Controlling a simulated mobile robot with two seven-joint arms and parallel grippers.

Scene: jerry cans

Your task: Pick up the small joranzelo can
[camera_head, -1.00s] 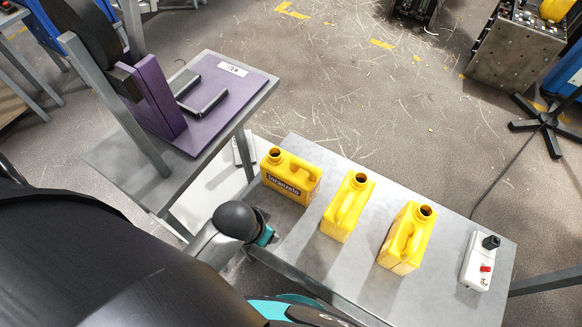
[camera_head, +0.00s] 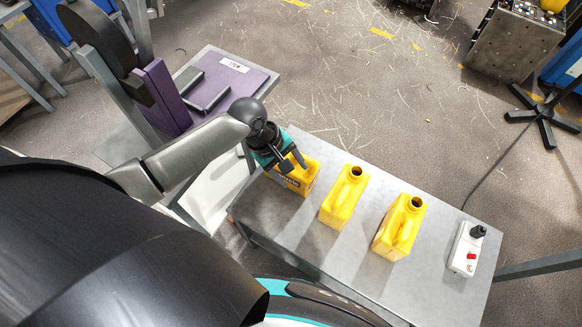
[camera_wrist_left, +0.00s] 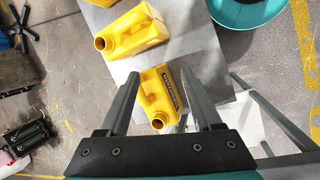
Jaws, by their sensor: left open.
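The small joranzelo can (camera_head: 302,182) is yellow with a dark label and stands upright at the left end of the grey table. My left gripper (camera_head: 293,164) is over it in the head view and hides its top and part of its label. In the left wrist view the can (camera_wrist_left: 156,84) shows between the two open fingers (camera_wrist_left: 160,92), its open spout toward the gripper's base. I cannot tell whether the fingers touch it. My right gripper is not in view.
Two more yellow cans, the middle one (camera_head: 341,203) and the right one (camera_head: 394,236), stand on the grey table (camera_head: 290,240). A white control box (camera_head: 464,252) with a red button is at the right end. A purple board (camera_head: 236,82) lies on the table behind left.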

